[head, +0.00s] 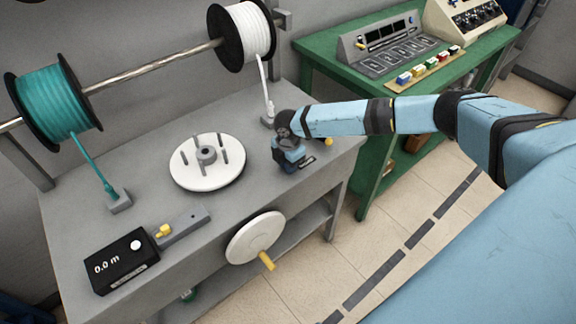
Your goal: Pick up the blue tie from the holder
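My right gripper (290,164) points down at the right end of the grey workbench (225,215). Its body covers what is directly under it, and I cannot tell whether its fingers are open or shut. A small dark block with a label (307,163) shows beside the fingers, possibly part of the tie holder. A small yellow piece (328,141) shows just behind my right wrist. I cannot make out a blue tie there; it may be hidden by the gripper. My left gripper is not in view.
A white disc with posts (207,162), a black length meter (121,261) and a grey block with a yellow knob (183,226) are on the bench. Teal (53,98) and white (245,35) spools hang above. A green table (322,60) with colored blocks stands behind right.

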